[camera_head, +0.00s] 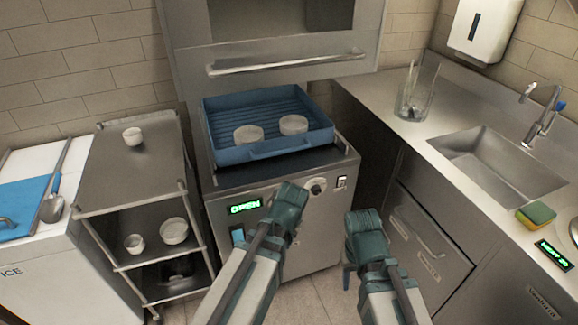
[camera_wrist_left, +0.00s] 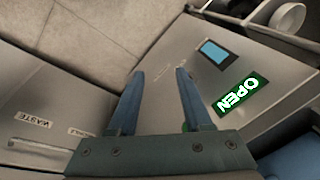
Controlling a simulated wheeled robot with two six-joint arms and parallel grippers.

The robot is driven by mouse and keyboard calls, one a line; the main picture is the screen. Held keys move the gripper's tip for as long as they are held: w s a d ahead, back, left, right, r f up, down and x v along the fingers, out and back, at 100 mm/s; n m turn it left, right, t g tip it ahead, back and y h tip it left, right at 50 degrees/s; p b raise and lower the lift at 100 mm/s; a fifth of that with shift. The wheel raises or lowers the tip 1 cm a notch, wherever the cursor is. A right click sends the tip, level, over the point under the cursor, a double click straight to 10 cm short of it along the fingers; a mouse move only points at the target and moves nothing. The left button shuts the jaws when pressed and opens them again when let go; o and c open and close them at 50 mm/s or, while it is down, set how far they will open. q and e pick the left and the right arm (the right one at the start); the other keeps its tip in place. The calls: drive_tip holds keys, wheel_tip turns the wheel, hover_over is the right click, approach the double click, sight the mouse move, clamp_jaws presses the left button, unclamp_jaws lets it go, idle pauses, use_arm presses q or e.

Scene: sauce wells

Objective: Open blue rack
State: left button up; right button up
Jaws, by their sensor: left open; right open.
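The blue rack (camera_head: 215,135) sits on the deck of a steel dishwasher (camera_head: 270,215) in the head view. It is a shallow slatted tray holding two white bowls (camera_head: 249,134) (camera_head: 293,125) upside down or lid-like; I cannot tell which. The hood (camera_head: 285,60) is raised above it. The front display (camera_head: 245,208) glows green with OPEN. My left gripper (camera_head: 290,205) is in front of the machine's panel, below the rack; in the left wrist view its jaws (camera_wrist_left: 160,75) are open and empty. My right gripper (camera_head: 362,238) is open, to the right, touching nothing visible.
A steel cart (camera_head: 130,165) with several white bowls stands left. An ice chest (camera_head: 70,260) with a blue lid is farther left. The right counter (camera_head: 390,130) has a glass of utensils (camera_head: 413,102), a sink (camera_head: 490,160) and a sponge (camera_head: 535,215). Floor shows between the machine and right cabinets.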

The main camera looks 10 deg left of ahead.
use_arm(q)
wheel_tip(320, 180, down, 3)
drive_tip(key=w+a+t+y+b, duration=0.1)
drive_tip(key=w+a+b, duration=0.1)
drive_tip(key=w, duration=0.1)
drive_tip(key=m+t+y+b, duration=0.1)
drive_tip(key=m+t+y, duration=0.5)
drive_tip(key=m+t, duration=0.4)
approach(286, 152)
drive_tip(key=b+x, duration=0.3)
drive_tip(key=x, duration=0.8)
use_arm(e)
wheel_tip(286, 152, down, 8)
use_arm(q)
clamp_jaws()
drive_tip(key=shift+s+d, duration=0.1)
